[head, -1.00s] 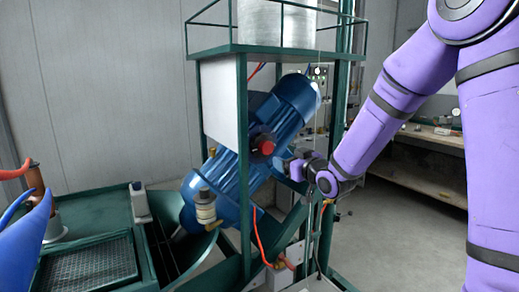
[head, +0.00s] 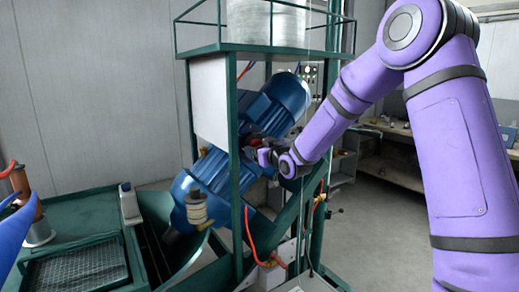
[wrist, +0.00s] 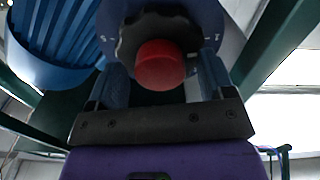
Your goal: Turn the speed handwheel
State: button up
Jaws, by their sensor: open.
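The speed handwheel is a dark lobed wheel with a red round hub on the blue motor unit. In the wrist view the wheel (wrist: 135,38) and its red hub (wrist: 160,65) are straight ahead and close. My gripper (wrist: 163,78) is open, with one finger to each side of the red hub. I cannot tell whether the fingers touch the wheel. In the head view my gripper (head: 262,152) is at the handwheel (head: 252,140), which it mostly hides.
The blue motor unit (head: 210,170) sits tilted inside a green frame (head: 236,190). A frame post stands just left of my gripper. A green bench (head: 75,225) is at the left. An orange hose (head: 250,235) hangs below the unit. Open floor (head: 375,240) lies at the right.

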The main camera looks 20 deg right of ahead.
jog(key=c, duration=0.9)
jog(key=shift+m, duration=0.4)
jog(key=m, duration=0.8)
jog(key=shift+m, duration=0.4)
jog(key=o, duration=0.9)
